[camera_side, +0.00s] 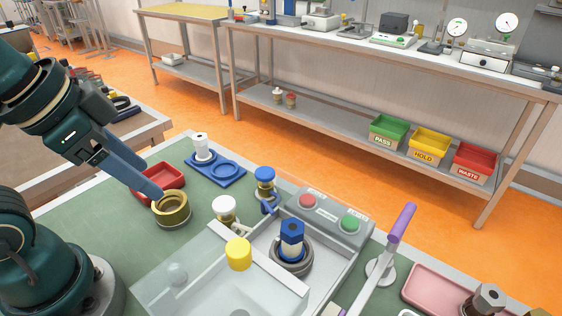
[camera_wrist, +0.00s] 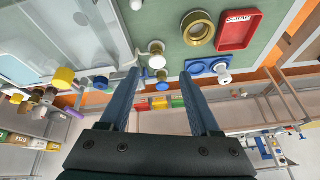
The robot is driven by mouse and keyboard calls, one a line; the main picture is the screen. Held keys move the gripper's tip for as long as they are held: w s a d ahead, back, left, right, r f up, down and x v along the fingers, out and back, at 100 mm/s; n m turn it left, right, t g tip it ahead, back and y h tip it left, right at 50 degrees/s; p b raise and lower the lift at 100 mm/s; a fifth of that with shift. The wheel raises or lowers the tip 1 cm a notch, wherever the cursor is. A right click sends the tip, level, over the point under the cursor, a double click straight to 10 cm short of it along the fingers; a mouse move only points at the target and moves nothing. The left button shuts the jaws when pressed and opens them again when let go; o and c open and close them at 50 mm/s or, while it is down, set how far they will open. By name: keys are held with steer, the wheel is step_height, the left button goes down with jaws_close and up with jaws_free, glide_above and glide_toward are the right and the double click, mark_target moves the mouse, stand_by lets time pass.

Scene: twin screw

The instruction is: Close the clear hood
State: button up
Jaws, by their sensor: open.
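The clear hood (camera_side: 190,268) is a transparent panel at the bottom of the side view, with a yellow knob (camera_side: 238,253) on it. It lies left of a blue hex-topped part (camera_side: 291,238) in a round dark holder, which stands uncovered. In the wrist view the hood (camera_wrist: 35,50) fills the upper left, with the yellow knob (camera_wrist: 64,75) near its corner. My gripper (camera_wrist: 160,74) has its two blue fingers apart with nothing held. In the side view my gripper (camera_side: 154,192) is left of the knob and apart from it, its fingertips overlapping a brass ring in the picture.
The brass ring (camera_side: 172,210), red scrap tray (camera_side: 160,182) and blue tray (camera_side: 215,168) are behind the hood. A white knob (camera_side: 224,208) and blue-capped post (camera_side: 265,180) stand close to it. A button box (camera_side: 325,215) and purple-handled lever (camera_side: 400,228) are to the right.

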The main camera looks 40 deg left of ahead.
steer(key=w+d+r+m+g, duration=0.2)
steer(key=d+r+m, duration=0.2)
steer(key=m, duration=0.2)
steer(key=m+g, duration=0.3)
steer(key=m, duration=0.6)
glide_above(238, 247)
steer(key=shift+w+f, duration=0.1)
steer(key=shift+f, duration=3.25)
jaws_close()
